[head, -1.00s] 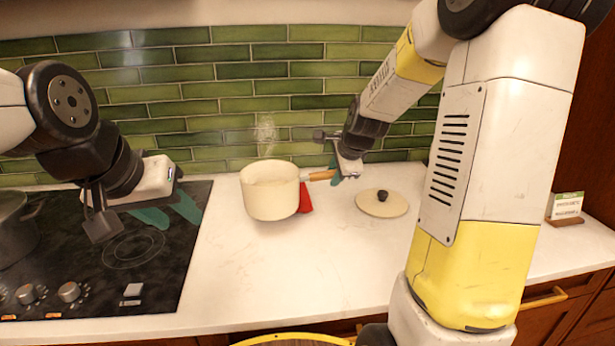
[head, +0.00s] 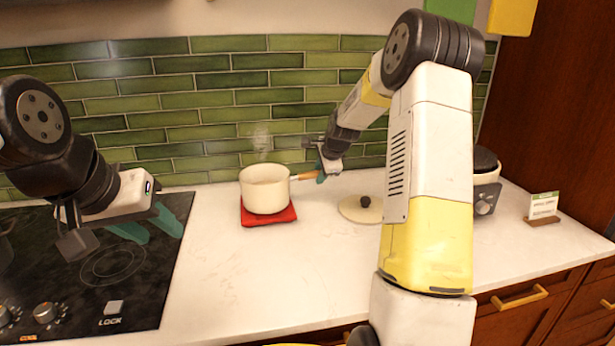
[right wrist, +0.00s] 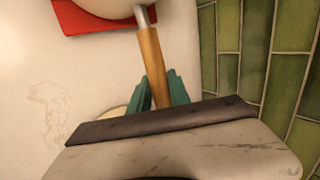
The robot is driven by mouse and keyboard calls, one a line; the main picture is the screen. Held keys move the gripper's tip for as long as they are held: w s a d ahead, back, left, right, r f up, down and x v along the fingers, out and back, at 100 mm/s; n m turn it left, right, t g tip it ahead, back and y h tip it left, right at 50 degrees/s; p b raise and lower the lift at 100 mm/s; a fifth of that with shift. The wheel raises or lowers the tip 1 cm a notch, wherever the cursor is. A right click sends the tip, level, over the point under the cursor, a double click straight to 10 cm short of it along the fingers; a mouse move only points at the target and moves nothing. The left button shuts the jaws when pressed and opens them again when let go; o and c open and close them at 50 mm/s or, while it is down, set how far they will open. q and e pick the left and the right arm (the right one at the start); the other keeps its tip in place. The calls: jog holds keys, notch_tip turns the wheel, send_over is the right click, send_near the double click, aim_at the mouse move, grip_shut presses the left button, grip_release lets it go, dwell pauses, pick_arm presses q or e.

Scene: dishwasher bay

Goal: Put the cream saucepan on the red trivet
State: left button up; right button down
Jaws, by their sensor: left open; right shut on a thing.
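The cream saucepan (head: 265,189) is upright over the red trivet (head: 268,214) near the tiled wall, with steam above it. The trivet shows around the pan's base at the front; I cannot tell whether the pan rests on it or is just above. My right gripper (head: 321,175) is shut on the wooden handle (head: 305,176). In the right wrist view the handle (right wrist: 152,65) runs between the teal fingers, and the pan's side (right wrist: 110,6) and trivet (right wrist: 75,18) show at the top. My left gripper (head: 150,226) is open and empty above the black hob.
The cream lid (head: 360,209) lies on the counter right of the pan, partly behind my right arm. The black hob (head: 105,270) is at left. An appliance with a dial (head: 485,190) and a small sign (head: 543,206) stand at right. The front middle counter is clear.

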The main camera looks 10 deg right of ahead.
jog(key=shift+f, duration=0.3)
jog(key=c, duration=1.2)
grip_release()
jog(key=shift+f, duration=0.2)
jog(key=shift+r, duration=0.1)
jog(key=v, duration=1.2)
jog(key=s+a+r+n, duration=0.3)
jog(key=s+n, duration=0.1)
jog(key=s, duration=0.4)
jog(key=s+a+r+n, duration=0.3)
jog(key=s+r+n, duration=0.1)
jog(key=s, duration=0.4)
jog(key=s+a+f+n+y, duration=0.1)
jog(key=s+n, duration=0.8)
jog(key=s, duration=0.9)
jog(key=shift+a+f+n+g, duration=0.35)
jog(key=shift+a+f, duration=0.4)
jog(key=shift+a, duration=0.5)
